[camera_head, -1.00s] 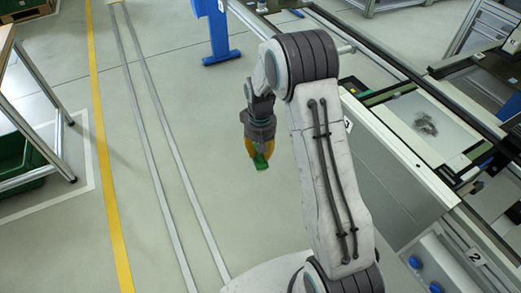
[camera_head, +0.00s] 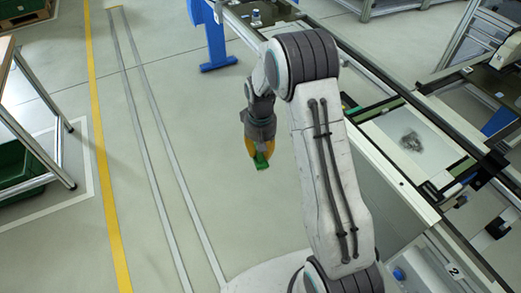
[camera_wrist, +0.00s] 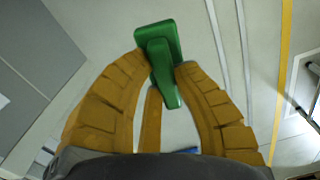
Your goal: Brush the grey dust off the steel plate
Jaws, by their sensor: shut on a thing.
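My gripper (camera_head: 257,150) hangs over the open floor left of the line, its yellow fingers shut on a green brush (camera_head: 261,161). In the wrist view the brush (camera_wrist: 160,60) shows its green block and handle between the fingers (camera_wrist: 163,95); its bristles cannot be made out. The steel plate (camera_head: 385,122) lies on the line at the right, apart from the gripper. A dark grey patch of dust (camera_head: 411,140) lies on the plate, towards its right part.
A blue post (camera_head: 216,45) stands at the back. A table with a green crate (camera_head: 20,170) is at the left. The floor around the yellow line (camera_head: 103,170) is clear.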

